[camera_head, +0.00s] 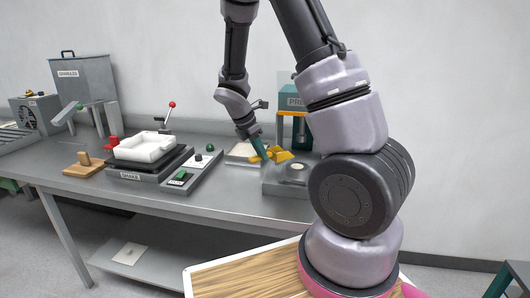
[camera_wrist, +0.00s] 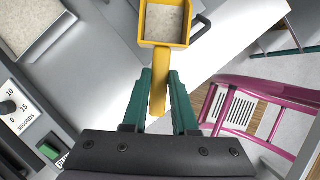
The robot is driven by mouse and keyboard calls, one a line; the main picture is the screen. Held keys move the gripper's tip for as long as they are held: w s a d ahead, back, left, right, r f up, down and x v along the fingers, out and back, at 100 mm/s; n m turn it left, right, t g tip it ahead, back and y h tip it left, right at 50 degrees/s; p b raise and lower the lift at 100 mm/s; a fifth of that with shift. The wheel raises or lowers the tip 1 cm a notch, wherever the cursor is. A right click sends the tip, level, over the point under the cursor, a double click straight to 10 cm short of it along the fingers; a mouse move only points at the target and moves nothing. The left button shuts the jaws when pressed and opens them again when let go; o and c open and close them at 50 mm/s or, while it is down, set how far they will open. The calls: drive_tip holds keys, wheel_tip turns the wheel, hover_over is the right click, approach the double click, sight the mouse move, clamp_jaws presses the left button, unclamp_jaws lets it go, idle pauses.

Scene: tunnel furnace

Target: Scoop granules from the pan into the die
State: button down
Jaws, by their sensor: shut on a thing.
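My gripper (camera_head: 260,148) is shut on the handle of a yellow scoop (camera_head: 278,154). In the wrist view the green fingers (camera_wrist: 158,85) sit on either side of the handle, and the scoop's square bowl (camera_wrist: 165,24) holds pale granules. The bowl is level or nearly so, above the bench. A shallow pan (camera_head: 238,158) lies behind and left of the scoop; its corner, with pale granules in it, shows at the wrist view's upper left (camera_wrist: 62,28). A grey block with a round top (camera_head: 297,167), apparently the die, lies just below and right of the scoop in the head view.
A teal press (camera_head: 288,98) stands behind the block. Left on the bench (camera_head: 225,196) are a control box with a green button (camera_head: 180,177), a shaker with a white tray (camera_head: 145,148), a wooden board (camera_head: 84,167) and a granules hopper (camera_head: 84,78). The bench's front strip is clear.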

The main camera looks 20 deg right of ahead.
sight(255, 157)
drive_tip(key=shift+s+a+r, duration=0.1)
drive_tip(key=shift+s+a, duration=0.1)
drive_tip(key=shift+a, duration=0.6)
drive_tip(key=shift+s+a+r, duration=0.1)
drive_tip(key=shift+s+a, duration=0.1)
drive_tip(key=shift+a, duration=0.55)
drive_tip(key=d+f+m+g, duration=0.1)
drive_tip(key=m, duration=0.1)
drive_tip(key=w+d+f+m+g, duration=0.1)
drive_tip(key=m, duration=0.2)
drive_tip(key=d+f+m+g, duration=0.1)
drive_tip(key=m, duration=0.2)
drive_tip(key=shift+w+g, duration=0.15)
drive_tip(key=shift+g, duration=0.15)
drive_tip(key=w+f+m+g+y, duration=0.1)
drive_tip(key=m, duration=0.3)
drive_tip(key=w+f+m+y, duration=0.1)
drive_tip(key=f+m+y, duration=0.1)
drive_tip(key=m, duration=0.2)
drive_tip(key=f+m+g+y, duration=0.1)
drive_tip(key=m+y, duration=0.1)
drive_tip(key=m, duration=0.2)
drive_tip(key=shift+w+a+f+m+g, duration=0.1)
drive_tip(key=shift+w+f+m+g, duration=0.2)
drive_tip(key=shift+w+f, duration=0.1)
drive_tip(key=shift+r, duration=0.1)
